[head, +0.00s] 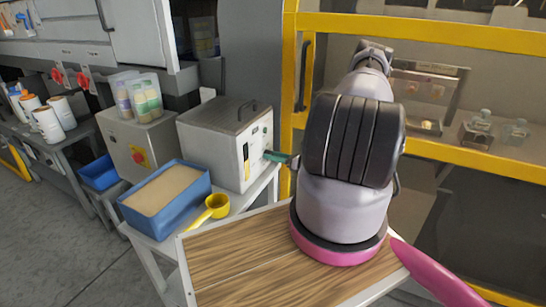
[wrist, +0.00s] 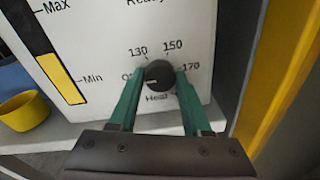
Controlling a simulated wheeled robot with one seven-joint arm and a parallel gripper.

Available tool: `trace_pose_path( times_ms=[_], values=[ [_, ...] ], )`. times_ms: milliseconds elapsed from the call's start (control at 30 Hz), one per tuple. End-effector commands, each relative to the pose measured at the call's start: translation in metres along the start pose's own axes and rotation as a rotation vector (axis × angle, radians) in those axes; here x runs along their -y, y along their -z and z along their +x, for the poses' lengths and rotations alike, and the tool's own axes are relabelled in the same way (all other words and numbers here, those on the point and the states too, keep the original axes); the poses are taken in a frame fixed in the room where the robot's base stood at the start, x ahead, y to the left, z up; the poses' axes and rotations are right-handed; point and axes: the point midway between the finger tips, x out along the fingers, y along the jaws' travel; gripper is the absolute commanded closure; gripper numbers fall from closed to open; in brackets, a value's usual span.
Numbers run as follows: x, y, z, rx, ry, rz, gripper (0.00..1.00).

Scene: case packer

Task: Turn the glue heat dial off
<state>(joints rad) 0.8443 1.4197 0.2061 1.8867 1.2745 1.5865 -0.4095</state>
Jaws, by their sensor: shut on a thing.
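The glue unit (head: 214,137) is a grey box with a white front panel, left of my arm in the head view. In the wrist view its panel (wrist: 110,40) carries the black round heat dial (wrist: 158,75), with marks 130, 150 and 170 around it and "Heat" below. My gripper (wrist: 160,82) has its green fingers closed on the dial from both sides. A pale mark on the dial appears at its left, towards a label starting with "O" that the left finger partly covers. In the head view my gripper (head: 271,156) reaches the panel; the dial is hidden there.
A blue tub (head: 135,217) of tan granules and a yellow scoop (head: 216,206) stand in front of the unit. A yellow frame (head: 289,75) rises close on the right. A wooden top (head: 235,255) lies below my arm.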

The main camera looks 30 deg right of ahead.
Motion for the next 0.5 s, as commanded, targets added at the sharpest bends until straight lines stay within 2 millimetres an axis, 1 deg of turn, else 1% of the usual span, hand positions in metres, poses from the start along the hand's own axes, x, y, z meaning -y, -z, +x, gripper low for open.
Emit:
trace_pose_path(
  times_ms=[200,500],
  values=[
    [0.0000,0.0018,-0.0014,-0.001,0.005,-0.055,1.00],
    [0.0000,0.0019,-0.0014,0.000,0.005,-0.071,1.00]
  ],
)
